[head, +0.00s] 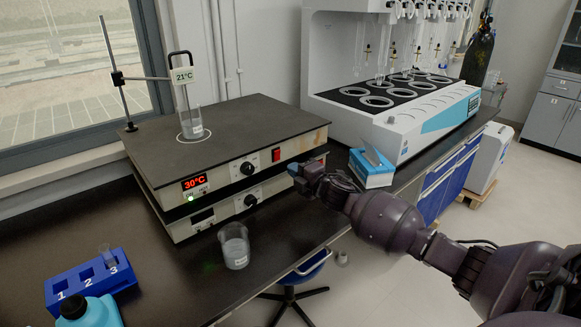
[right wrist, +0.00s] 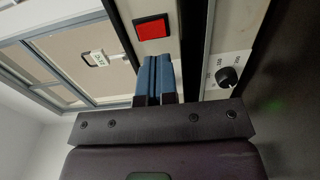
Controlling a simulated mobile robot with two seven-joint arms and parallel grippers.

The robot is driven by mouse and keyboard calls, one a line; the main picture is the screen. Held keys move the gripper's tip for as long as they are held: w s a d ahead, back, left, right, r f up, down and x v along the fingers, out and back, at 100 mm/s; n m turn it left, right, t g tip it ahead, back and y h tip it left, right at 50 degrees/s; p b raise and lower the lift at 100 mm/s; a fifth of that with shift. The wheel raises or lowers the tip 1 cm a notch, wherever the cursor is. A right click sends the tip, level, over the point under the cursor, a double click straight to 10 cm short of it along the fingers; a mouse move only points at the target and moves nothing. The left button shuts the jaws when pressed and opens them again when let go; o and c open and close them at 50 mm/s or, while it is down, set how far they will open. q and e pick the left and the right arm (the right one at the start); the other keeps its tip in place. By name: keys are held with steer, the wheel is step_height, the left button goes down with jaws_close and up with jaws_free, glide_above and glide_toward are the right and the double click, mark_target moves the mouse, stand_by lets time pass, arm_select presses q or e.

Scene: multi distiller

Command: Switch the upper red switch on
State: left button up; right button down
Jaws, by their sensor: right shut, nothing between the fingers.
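Two hotplates are stacked on the bench. The upper hotplate (head: 228,140) has the upper red switch (head: 276,155) at the right end of its front panel. The switch also shows in the right wrist view (right wrist: 153,28), as a red rectangle in a black frame. My right gripper (head: 294,169) is shut and empty, just below and right of this switch. In the right wrist view its blue fingertips (right wrist: 153,62) point at the panel close beside the switch; contact cannot be told. The lower hotplate's (head: 203,218) right front end is partly hidden by my gripper.
The upper display (head: 193,183) reads 30°C; the lower display is dark. A beaker (head: 235,245) stands in front of the hotplates. A blue-and-white box (head: 371,168) sits close behind my right wrist. A blue numbered rack (head: 90,278) is at the front left.

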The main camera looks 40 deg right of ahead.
steer(key=s, duration=0.8)
steer(key=shift+d+f+p, duration=0.25)
steer(key=shift+d+p, duration=0.2)
steer(key=s+a+f+m+g, duration=0.2)
steer(key=s+a+f+m, duration=0.4)
steer(key=s, duration=0.4)
steer(key=s+a+f+m+g+h, duration=0.1)
steer(key=s+a+f+m+g, duration=0.1)
steer(key=s+a+f+m, duration=0.4)
steer(key=s+a+f+m+g, duration=0.2)
steer(key=s+a+f+m, duration=0.4)
steer(key=s, duration=0.8)
step_height(320, 180, down, 4)
steer(key=shift+r+g+h, duration=0.25)
steer(key=shift+g+h, duration=0.05)
steer(key=shift+g, duration=0.1)
